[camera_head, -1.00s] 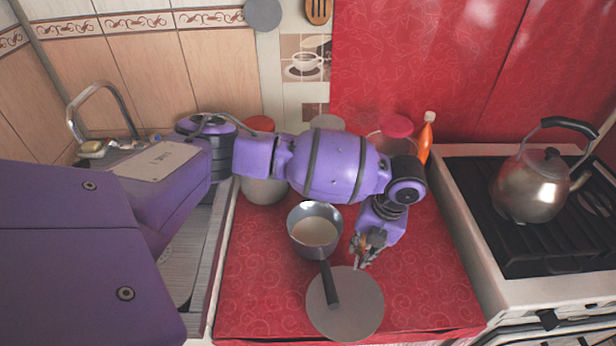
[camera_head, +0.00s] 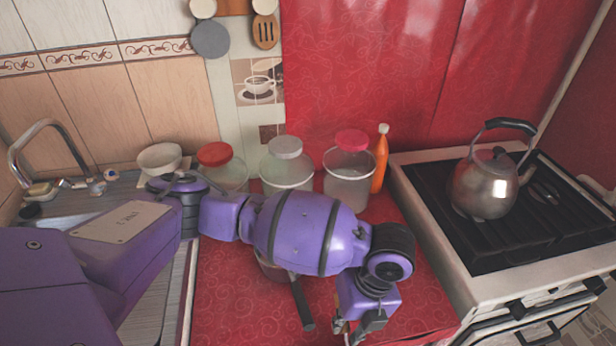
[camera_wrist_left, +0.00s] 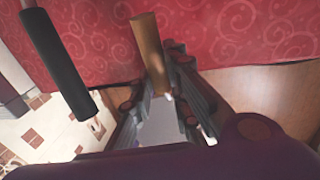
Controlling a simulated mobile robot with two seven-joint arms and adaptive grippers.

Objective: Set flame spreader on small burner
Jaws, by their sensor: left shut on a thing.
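My left gripper (camera_head: 352,334) is at the bottom edge of the head view, over the front of the red counter. In the left wrist view its fingers (camera_wrist_left: 168,92) are shut on a brown, wood-like handle (camera_wrist_left: 147,45), which appears to be the flame spreader's. The spreader's grey disc is out of the head view; a pale grey patch between the fingers in the wrist view is unclear. The stove (camera_head: 520,262) stands at the right with a black grate (camera_head: 550,215). I cannot make out the small burner. My right gripper is not in view.
A steel kettle (camera_head: 484,188) stands on the grate's left part. A saucepan with a black handle (camera_head: 301,302) is mostly hidden behind my left arm. Lidded jars (camera_head: 349,180) and an orange bottle (camera_head: 380,160) line the counter's back. The grate's front right looks clear.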

